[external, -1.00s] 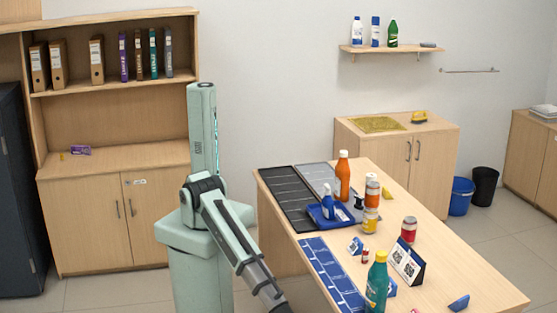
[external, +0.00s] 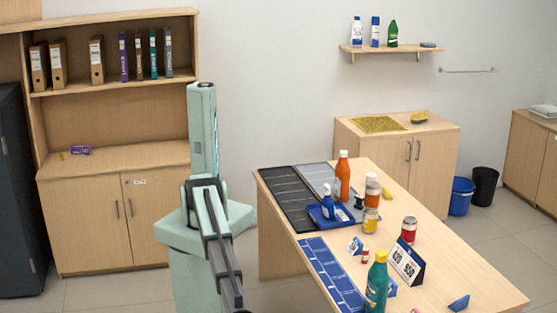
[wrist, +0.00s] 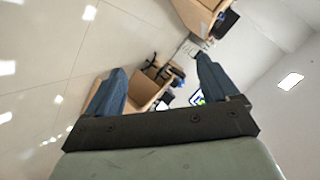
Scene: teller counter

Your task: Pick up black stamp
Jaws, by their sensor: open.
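A small black object (external: 359,202), which looks like the black stamp, stands on the wooden counter in the external view. It is just right of a blue tray (external: 343,222), with an orange bottle (external: 342,178) behind it and a jar to its right. It is too small to make out in detail. My gripper (wrist: 160,64) shows in the wrist view with its two blue-grey fingers wide apart and nothing between them close up. In the external view my gripper is below the bottom edge, left of the counter. I cannot pick out the stamp in the wrist view.
A teal bottle (external: 376,284), a desk calendar (external: 407,261), a red can (external: 408,230) and a yellow-labelled jar (external: 370,221) stand on the counter. A blue mat (external: 328,268) and a dark mat (external: 287,196) lie along its left side. The right front stretch is mostly bare.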

